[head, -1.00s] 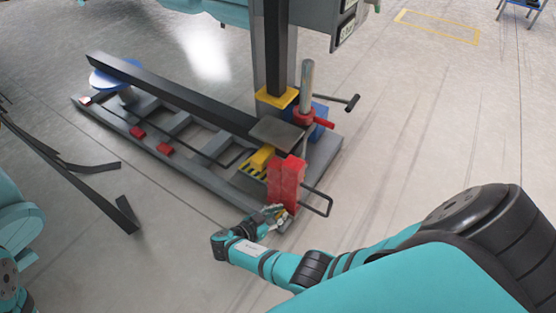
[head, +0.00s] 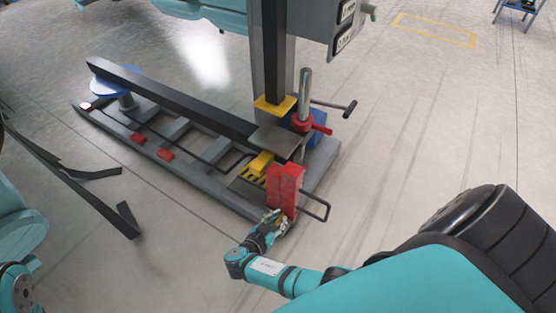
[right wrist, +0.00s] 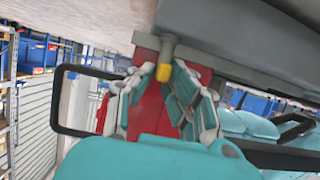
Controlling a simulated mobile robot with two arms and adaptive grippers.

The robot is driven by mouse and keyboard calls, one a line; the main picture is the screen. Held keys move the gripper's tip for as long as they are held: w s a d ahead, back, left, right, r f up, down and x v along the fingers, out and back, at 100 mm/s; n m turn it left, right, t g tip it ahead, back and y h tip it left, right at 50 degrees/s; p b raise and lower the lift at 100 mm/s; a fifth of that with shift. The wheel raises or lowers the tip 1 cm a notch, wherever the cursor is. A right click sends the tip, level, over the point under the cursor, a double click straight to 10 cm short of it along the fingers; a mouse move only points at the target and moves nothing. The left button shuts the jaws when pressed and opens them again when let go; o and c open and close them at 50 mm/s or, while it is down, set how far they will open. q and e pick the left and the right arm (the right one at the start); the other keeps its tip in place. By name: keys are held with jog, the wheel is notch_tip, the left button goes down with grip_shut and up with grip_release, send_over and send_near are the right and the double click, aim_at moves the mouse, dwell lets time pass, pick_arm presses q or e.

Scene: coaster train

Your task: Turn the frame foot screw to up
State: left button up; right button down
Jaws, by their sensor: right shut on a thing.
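The foot screw, a short grey stem with a yellow tip (right wrist: 165,70), shows in the right wrist view under the grey frame beam. My right gripper (right wrist: 160,78) has its fingers on both sides of this tip and is shut on it. In the head view my right gripper (head: 277,220) is low at the near end of the frame, beside the red block (head: 283,188), and the screw cannot be made out there. My left gripper is not in view; only teal arm parts show at the left edge.
The long grey frame base (head: 200,188) carries a dark beam (head: 165,97), a post and a yellow block (head: 261,163). A black loop handle (head: 317,205) juts out right of the red block. Dark strips (head: 90,172) lie on the floor at left.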

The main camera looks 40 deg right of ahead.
jog(key=c, duration=1.6)
grip_release()
jog(key=shift+s+a, duration=0.1)
jog(key=shift+a, duration=0.05)
jog(key=shift+c, duration=0.2)
jog(key=shift+r, duration=0.1)
notch_tip(320, 180, up, 10)
jog(key=shift+f, duration=0.1)
